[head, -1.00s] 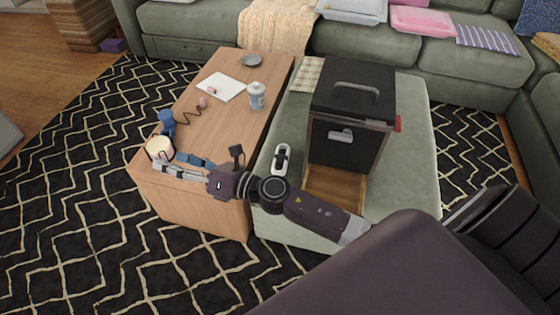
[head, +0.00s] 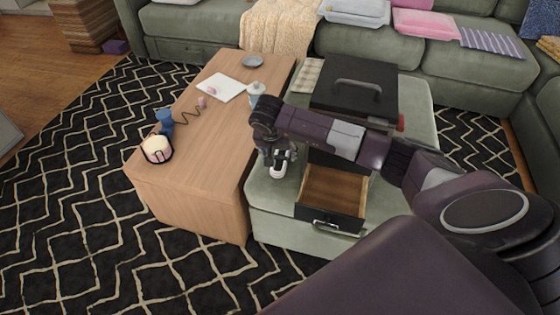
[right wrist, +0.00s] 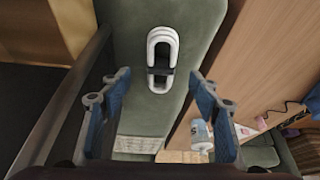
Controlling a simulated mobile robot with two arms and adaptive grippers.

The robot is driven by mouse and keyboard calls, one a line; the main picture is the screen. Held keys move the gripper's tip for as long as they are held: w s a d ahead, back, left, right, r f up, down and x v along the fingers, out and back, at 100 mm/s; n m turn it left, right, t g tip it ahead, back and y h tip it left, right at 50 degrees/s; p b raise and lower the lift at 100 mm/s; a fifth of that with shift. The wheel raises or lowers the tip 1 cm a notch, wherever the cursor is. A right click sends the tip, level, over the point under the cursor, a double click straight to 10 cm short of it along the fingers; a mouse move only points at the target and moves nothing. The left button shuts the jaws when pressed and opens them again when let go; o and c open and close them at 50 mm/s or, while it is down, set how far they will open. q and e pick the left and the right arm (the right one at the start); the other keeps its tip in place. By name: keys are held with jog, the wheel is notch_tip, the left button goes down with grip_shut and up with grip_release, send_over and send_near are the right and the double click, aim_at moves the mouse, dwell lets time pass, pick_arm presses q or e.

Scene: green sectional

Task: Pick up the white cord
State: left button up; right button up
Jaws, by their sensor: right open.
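The white cord (head: 278,171) lies on the green ottoman, left of the black box. In the right wrist view the cord (right wrist: 161,35) is a folded white loop with a dark band around its middle. My right gripper (head: 276,155) is over the cord and hides part of it in the head view. In the right wrist view the gripper (right wrist: 158,85) is open, with its blue-lined fingers spread on either side of the cord's near end and nothing between them. My left gripper is not in view.
The black box (head: 350,88) stands on the ottoman (head: 420,115), with its wooden-bottomed drawer (head: 335,190) open toward me. The wooden table (head: 205,150) on the left holds a cup (head: 157,149), a blue dumbbell-like item (head: 165,118), a notepad (head: 221,87) and a partly hidden bottle (head: 255,90).

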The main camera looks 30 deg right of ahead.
aim_at(279, 161)
jog(key=x, duration=0.3)
jog(key=b+x, duration=0.1)
jog(key=x, duration=0.2)
jog(key=shift+a+f, duration=0.15)
jog(key=shift+f, duration=0.2)
jog(key=shift+w+f, duration=0.1)
jog(key=shift+f, duration=0.15)
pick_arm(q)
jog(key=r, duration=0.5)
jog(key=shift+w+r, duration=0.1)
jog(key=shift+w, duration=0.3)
pick_arm(e)
jog(key=c, duration=1.3)
